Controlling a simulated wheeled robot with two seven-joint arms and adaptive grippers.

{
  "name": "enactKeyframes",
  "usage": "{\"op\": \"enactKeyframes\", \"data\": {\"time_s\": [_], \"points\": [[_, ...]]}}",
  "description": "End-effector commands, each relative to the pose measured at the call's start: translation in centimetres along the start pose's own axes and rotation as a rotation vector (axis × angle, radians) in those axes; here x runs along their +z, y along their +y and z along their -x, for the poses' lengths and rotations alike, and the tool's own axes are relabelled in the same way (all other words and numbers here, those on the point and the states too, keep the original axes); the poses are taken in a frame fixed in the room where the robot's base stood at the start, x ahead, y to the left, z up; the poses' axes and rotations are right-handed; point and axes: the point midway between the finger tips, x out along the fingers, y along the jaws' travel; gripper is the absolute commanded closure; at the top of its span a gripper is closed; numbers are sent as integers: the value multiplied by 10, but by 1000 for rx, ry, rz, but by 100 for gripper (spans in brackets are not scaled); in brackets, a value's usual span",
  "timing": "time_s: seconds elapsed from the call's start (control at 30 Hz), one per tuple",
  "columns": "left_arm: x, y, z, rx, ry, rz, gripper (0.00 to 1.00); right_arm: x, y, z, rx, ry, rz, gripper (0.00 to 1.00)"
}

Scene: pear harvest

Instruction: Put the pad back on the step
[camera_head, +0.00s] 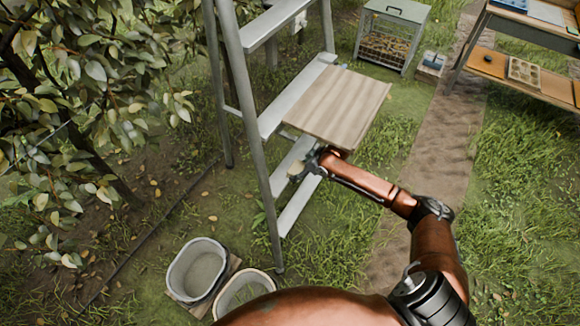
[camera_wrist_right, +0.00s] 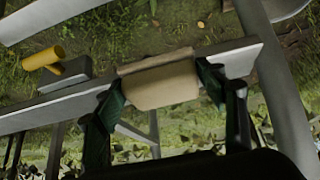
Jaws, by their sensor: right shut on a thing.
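My right gripper (camera_head: 309,165) reaches in from the lower right to the ladder, just below the tan ribbed board. In the right wrist view its two fingers (camera_wrist_right: 160,88) are on either side of a tan pad (camera_wrist_right: 162,84) and shut on it. A small pale part of the pad (camera_head: 296,169) shows at the fingertips in the head view. In the wrist view the pad overlaps a grey ladder step (camera_wrist_right: 25,119); I cannot tell if it touches it. The ladder steps (camera_head: 298,92) are also in the head view. My left gripper is not in view.
The tan ribbed board (camera_head: 335,103) juts out from the ladder above my right gripper. A grey ladder rail (camera_head: 247,130) stands left of it. Two buckets (camera_head: 199,270) stand at the bottom left. Leafy branches (camera_head: 90,110) fill the left; a workbench (camera_head: 525,60) is upper right.

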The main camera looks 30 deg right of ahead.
Motion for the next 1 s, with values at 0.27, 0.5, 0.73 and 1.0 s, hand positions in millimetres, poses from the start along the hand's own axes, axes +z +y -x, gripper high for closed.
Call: {"op": "enactKeyframes", "data": {"time_s": [0.27, 0.5, 0.73, 1.0], "points": [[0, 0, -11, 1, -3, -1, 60, -28, 0, -20, 0, 1, 0, 58], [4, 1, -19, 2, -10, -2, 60, -35, 1, -32, 1, -2, -1, 58], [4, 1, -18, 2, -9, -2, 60, -36, 1, -30, 1, 0, 0, 58], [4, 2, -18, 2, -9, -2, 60, -34, 0, -32, 1, -1, 0, 26]]}}
